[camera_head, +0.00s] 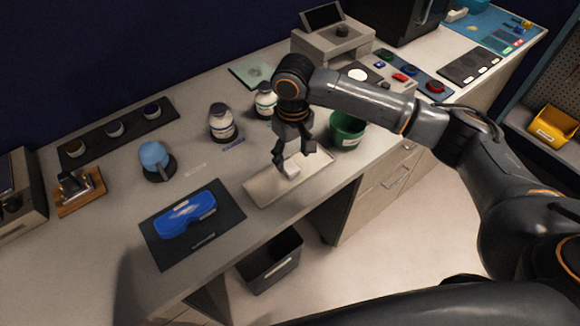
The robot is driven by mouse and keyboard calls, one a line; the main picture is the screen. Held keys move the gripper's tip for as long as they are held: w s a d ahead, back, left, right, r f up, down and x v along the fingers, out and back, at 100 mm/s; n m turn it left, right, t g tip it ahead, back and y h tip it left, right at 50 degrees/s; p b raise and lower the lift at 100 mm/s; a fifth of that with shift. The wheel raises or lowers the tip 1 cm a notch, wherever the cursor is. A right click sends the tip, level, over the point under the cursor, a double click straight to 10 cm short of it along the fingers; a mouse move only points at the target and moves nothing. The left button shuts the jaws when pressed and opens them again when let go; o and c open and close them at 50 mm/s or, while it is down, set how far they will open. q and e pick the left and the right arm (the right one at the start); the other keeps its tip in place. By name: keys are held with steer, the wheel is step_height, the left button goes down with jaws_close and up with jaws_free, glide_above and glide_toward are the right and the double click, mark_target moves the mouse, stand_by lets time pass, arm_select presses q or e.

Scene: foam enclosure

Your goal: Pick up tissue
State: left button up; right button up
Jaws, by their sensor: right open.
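A small white tissue (292,170) sits upright on a pale, shallow tray (262,190) near the front edge of the table. My right gripper (296,158) hangs above the tray, pointing down. Its fingers are open, one to the left of the tissue and one to the right and farther back. The fingertips are close to the tissue; I cannot tell whether they touch it. My left gripper is not in this view.
A green cup (347,131) stands close to the right of the gripper. A blue case (187,213) lies on a dark mat to the left. A dark bin (270,263) is below the table edge.

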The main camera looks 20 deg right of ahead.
mark_target(290, 167)
steer(key=f, duration=0.2)
steer(key=shift+w+a+f+p, duration=0.15)
steer(key=shift+a+f+p, duration=0.1)
steer(key=shift+f+p, duration=0.1)
steer(key=shift+f, duration=0.6)
steer(key=c, duration=0.8)
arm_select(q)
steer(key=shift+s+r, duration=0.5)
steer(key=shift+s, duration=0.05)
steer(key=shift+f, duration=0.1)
arm_select(e)
steer(key=shift+r, duration=0.15)
steer(key=shift+r+b, duration=0.45)
steer(key=shift+r, duration=0.2)
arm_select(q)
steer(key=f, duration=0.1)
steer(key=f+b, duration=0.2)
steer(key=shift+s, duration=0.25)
arm_select(e)
steer(key=s+r, duration=0.3)
steer(key=s, duration=0.1)
steer(key=s+r, duration=0.4)
steer(key=s, duration=0.1)
steer(key=s+a+r, duration=0.1)
steer(key=s+r, duration=0.3)
steer(key=s, duration=0.1)
steer(key=shift+r, duration=0.25)
